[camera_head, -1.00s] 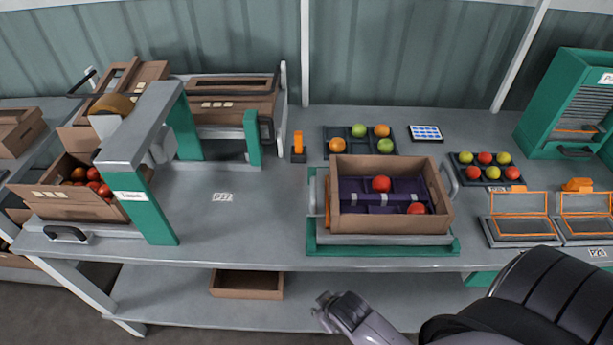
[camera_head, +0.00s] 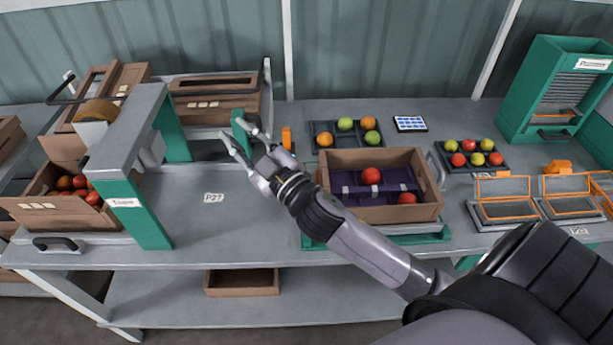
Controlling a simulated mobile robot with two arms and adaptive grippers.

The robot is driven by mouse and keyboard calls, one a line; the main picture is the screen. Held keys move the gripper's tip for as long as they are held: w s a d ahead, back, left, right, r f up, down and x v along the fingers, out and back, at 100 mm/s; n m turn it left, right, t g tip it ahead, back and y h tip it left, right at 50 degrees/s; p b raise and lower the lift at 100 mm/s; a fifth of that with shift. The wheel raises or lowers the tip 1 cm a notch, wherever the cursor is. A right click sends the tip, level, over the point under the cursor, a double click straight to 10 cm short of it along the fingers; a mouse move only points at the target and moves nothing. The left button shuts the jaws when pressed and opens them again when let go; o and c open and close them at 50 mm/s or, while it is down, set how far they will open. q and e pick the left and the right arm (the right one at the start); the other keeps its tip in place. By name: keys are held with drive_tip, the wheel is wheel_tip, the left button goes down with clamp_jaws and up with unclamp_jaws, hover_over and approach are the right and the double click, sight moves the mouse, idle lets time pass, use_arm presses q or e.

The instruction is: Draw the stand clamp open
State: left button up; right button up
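A brown box (camera_head: 375,213) sits on a green and grey stand (camera_head: 435,238) at the middle right of the bench. A bit of orange (camera_head: 318,176) shows at the stand's left side, mostly hidden behind my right gripper and arm. A grey curved handle (camera_head: 437,170) stands at the box's right side. I cannot tell for sure which part is the clamp. My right gripper (camera_head: 239,136) is open and empty, over the bench to the left of the box, fingers pointing up-left. My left gripper is not in view.
A green and grey arch (camera_head: 150,222) stands at the left over the bench. A small upright orange part (camera_head: 287,138) stands just behind my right gripper. Fruit trays (camera_head: 319,130) and orange-framed panels (camera_head: 507,213) lie behind and right. The bench around the P27 label (camera_head: 214,198) is clear.

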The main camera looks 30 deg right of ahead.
drive_tip(key=a+r+n+g+y, duration=0.2)
drive_tip(key=a+r+n+y, duration=0.45)
drive_tip(key=n+y, duration=0.35)
drive_tip(key=s+a+f+n+g+y, duration=0.1)
drive_tip(key=s+a+n+g+y, duration=0.3)
drive_tip(key=n+g, duration=0.75)
drive_tip(key=w+d+f+n+g+h, duration=0.2)
drive_tip(key=d+f+n+g+h, duration=0.1)
drive_tip(key=d+f+h, duration=0.45)
drive_tip(key=s+d+m+g+h, duration=0.3)
drive_tip(key=d+h, duration=0.5)
drive_tip(key=d, duration=1.2)
drive_tip(key=shift+m+t, duration=0.25)
drive_tip(key=shift+t, duration=0.2)
drive_tip(key=p+x, duration=0.1)
drive_tip(key=x, duration=0.4)
drive_tip(key=p+x, duration=0.1)
drive_tip(key=x, duration=0.5)
drive_tip(key=w+p+x, duration=0.1)
drive_tip(key=x, duration=0.5)
drive_tip(key=shift+w+p, duration=0.1)
drive_tip(key=shift+p, duration=0.25)
